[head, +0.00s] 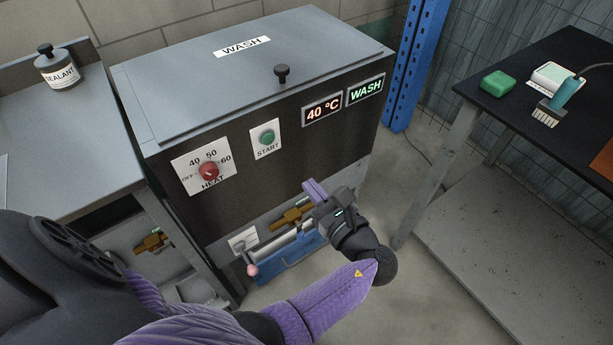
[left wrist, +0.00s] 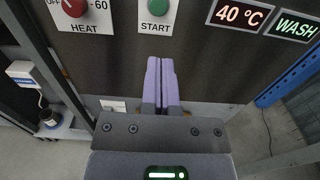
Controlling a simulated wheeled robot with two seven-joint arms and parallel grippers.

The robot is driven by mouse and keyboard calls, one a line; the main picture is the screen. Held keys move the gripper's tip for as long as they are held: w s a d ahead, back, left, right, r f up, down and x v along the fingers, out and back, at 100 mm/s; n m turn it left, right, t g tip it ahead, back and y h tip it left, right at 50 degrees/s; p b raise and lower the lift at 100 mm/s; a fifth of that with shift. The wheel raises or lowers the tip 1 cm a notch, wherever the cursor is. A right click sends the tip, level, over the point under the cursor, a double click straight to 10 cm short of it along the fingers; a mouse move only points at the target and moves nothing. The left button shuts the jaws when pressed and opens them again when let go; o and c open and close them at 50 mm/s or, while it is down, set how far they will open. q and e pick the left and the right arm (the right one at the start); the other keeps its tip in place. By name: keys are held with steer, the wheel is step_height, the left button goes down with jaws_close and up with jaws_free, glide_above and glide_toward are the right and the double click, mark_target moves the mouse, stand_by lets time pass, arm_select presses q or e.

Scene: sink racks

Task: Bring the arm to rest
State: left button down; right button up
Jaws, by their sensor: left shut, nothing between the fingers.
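My left gripper (head: 314,190) is in front of the lower part of the wash machine in the head view, with its purple fingers together and nothing between them. In the left wrist view its fingers (left wrist: 161,82) are closed side by side, pointing at the dark front panel. My left arm (head: 325,300) comes in from the lower left of the head view and is bent back up at the wrist. My right gripper does not show in either view.
The wash machine (head: 290,60) has a closed lid, a red heat knob (head: 208,171), a green start button (head: 267,137) and lit displays reading 40 °C and WASH. A sealant jar (head: 58,70) stands on the left bench.

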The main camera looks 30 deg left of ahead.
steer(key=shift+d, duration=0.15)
arm_select(q)
steer(key=s+a+f+n+g+h+p, duration=0.1)
steer(key=s+f+n+g+h, duration=0.3)
steer(key=s+f, duration=0.7)
steer(key=s+f+n+g+h+p, duration=0.1)
steer(key=s+f+h, duration=0.65)
steer(key=f, duration=0.65)
steer(key=s+a+f+n+g+h, duration=0.1)
steer(key=s+f+n+h, duration=0.3)
steer(key=s+n, duration=1.1)
steer(key=s+g+p, duration=0.1)
steer(key=s, duration=0.4)
steer(key=shift+s+a+g, duration=0.2)
steer(key=shift+s+g, duration=0.1)
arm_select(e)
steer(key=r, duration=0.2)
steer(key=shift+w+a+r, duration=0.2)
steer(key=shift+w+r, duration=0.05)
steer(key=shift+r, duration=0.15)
arm_select(q)
steer(key=shift+f, duration=0.1)
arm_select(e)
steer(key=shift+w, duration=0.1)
